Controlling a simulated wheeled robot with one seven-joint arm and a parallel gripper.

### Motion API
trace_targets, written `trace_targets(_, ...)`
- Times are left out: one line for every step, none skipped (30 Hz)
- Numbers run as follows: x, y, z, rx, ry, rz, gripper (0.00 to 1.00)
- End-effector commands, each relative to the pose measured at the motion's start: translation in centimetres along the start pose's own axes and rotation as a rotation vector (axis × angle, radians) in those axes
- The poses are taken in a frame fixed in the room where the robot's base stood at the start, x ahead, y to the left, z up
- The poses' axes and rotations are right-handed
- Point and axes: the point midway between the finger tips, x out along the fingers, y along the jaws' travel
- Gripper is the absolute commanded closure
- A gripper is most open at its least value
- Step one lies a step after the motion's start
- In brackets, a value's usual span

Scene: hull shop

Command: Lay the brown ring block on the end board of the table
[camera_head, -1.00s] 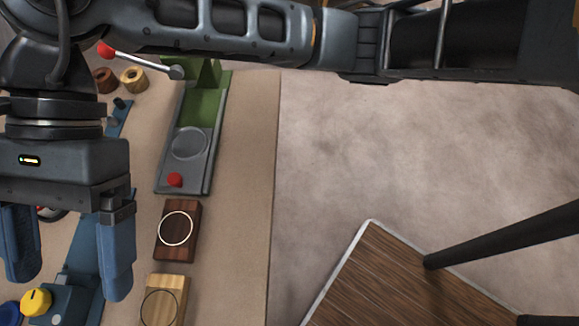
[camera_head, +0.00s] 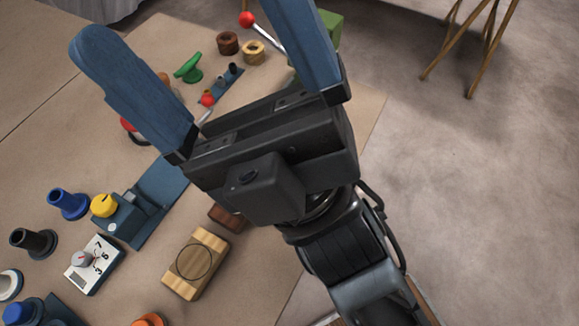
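The brown ring block (camera_head: 228,42), a short round block with a hole, stands on the table at the top of the head view, touching or close beside a yellow ring block (camera_head: 253,52). My gripper (camera_head: 190,22) is open and empty, its two blue fingers wide apart and pointing up the picture. The ring block shows between the fingers, but I cannot tell how far above it they are. A light striped wooden board (camera_head: 188,281) with a dark circle lies near the table's right edge. A dark brown board (camera_head: 226,216) beside it is mostly hidden by my gripper.
A red-knobbed lever (camera_head: 247,19) rises close to the rings, by a green part (camera_head: 328,30). A green knob (camera_head: 188,68) stands left of them. A blue fixture with a yellow knob (camera_head: 104,205), a dial box (camera_head: 93,264) and several pegs fill the left.

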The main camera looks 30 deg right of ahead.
Motion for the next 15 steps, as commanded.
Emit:
trace_targets(-1.9,0.2,0.8,0.06,-0.102,-0.008,0.11)
trace_targets(-3.0,0.4,1.3,0.093,-0.16,-0.011,0.11)
trace_targets(-4.5,0.7,1.9,0.139,-0.237,-0.016,0.11)
trace_targets(-5.8,0.8,2.3,0.171,-0.295,-0.019,0.11)
trace_targets(-7.1,1.0,2.7,0.204,-0.353,-0.023,0.11)
trace_targets(-8.8,1.2,3.1,0.246,-0.43,-0.03,0.11)
trace_targets(-10.2,1.4,3.4,0.277,-0.487,-0.034,0.11)
trace_targets(-11.6,1.7,3.5,0.306,-0.543,-0.039,0.11)
trace_targets(-13.6,2.0,3.7,0.345,-0.619,-0.045,0.11)
trace_targets(-15.0,2.2,3.8,0.373,-0.676,-0.051,0.11)
trace_targets(-16.5,2.5,3.8,0.4,-0.732,-0.056,0.11)
trace_targets(-18.5,2.9,3.7,0.434,-0.805,-0.064,0.11)
trace_targets(-20.0,3.3,3.6,0.459,-0.862,-0.069,0.11)
trace_targets(-21.5,3.7,3.4,0.482,-0.918,-0.076,0.11)
trace_targets(-23.4,4.3,3.1,0.512,-0.99,-0.083,0.11)
